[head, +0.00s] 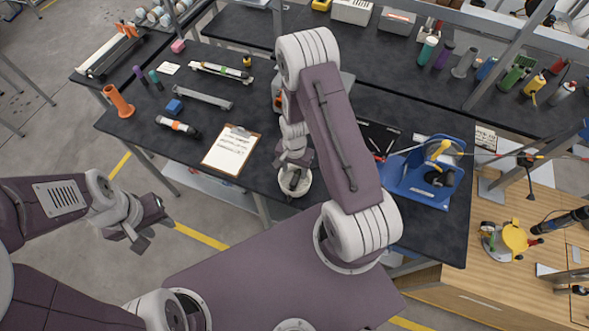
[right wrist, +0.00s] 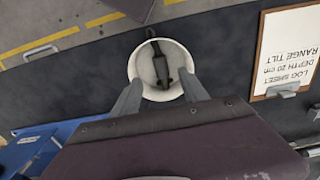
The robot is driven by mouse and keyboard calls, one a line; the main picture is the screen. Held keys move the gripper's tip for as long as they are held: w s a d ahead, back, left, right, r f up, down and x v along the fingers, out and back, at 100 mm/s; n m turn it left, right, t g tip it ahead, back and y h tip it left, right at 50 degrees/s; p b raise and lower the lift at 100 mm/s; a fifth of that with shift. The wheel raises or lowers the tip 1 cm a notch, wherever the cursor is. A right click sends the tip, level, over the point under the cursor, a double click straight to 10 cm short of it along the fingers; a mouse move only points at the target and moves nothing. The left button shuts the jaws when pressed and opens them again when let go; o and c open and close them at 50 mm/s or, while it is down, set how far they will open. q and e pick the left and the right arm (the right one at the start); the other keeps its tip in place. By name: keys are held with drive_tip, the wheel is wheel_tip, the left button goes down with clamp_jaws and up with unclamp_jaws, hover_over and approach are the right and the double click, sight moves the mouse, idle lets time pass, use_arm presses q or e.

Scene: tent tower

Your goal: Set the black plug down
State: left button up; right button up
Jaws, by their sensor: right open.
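The black plug (right wrist: 160,68) lies in a round white dish (right wrist: 139,66) in the right wrist view, its dark cable end pointing to the top of the picture. The white dish (head: 290,197) also shows in the head view, at the front edge of the dark bench. My right gripper (right wrist: 162,92) is open, its two fingers apart over the near rim of the dish; the plug is not gripped. In the head view my right gripper (head: 296,177) hides most of the plug. My left gripper (head: 152,233) is empty and looks open, over the floor left of the bench.
A clipboard with a log sheet (head: 231,149) lies left of the dish. A blue stand (head: 425,180) is to the right. An orange cone-like piece (head: 118,101), a blue block (head: 174,106) and several tubes lie on the bench's left part. A wooden table (head: 520,260) adjoins at right.

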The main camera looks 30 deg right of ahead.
drive_tip(key=shift+f, duration=0.25)
drive_tip(key=w+a+r+n+t+b, duration=0.2)
drive_tip(key=w+a+r+t+b, duration=0.3)
drive_tip(key=b, duration=0.7)
drive_tip(key=s+n+g+b, duration=0.3)
drive_tip(key=s+n, duration=0.4)
drive_tip(key=s, duration=0.6)
drive_tip(key=shift+d+r+n+g, duration=0.15)
drive_tip(key=shift+d+n+g, duration=0.15)
drive_tip(key=shift+n+g, duration=0.1)
